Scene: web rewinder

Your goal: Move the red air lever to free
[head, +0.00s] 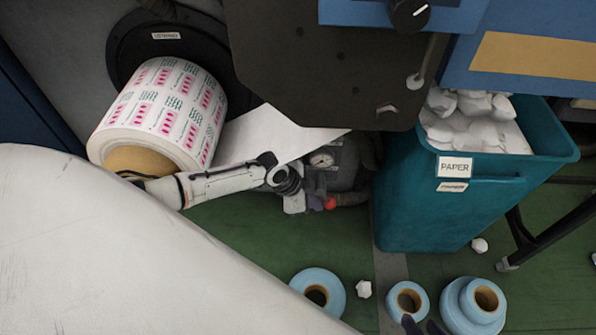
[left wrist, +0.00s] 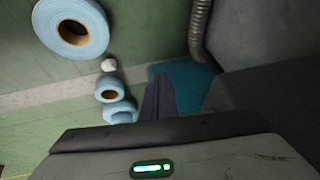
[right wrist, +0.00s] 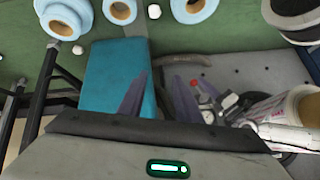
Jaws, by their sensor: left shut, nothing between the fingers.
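My right gripper (right wrist: 160,88) is open and empty, well away from the lever. Its fingertips show at the bottom edge of the head view (head: 422,326).
A teal paper bin (head: 410,205) stands right of the lever. A large printed roll (head: 165,110) is at the upper left, and a dark machine plate (head: 320,60) overhangs from above. Blue rolls (head: 336,282) and paper scraps (head: 364,289) lie on the green floor. A hose (left wrist: 200,25) runs nearby.

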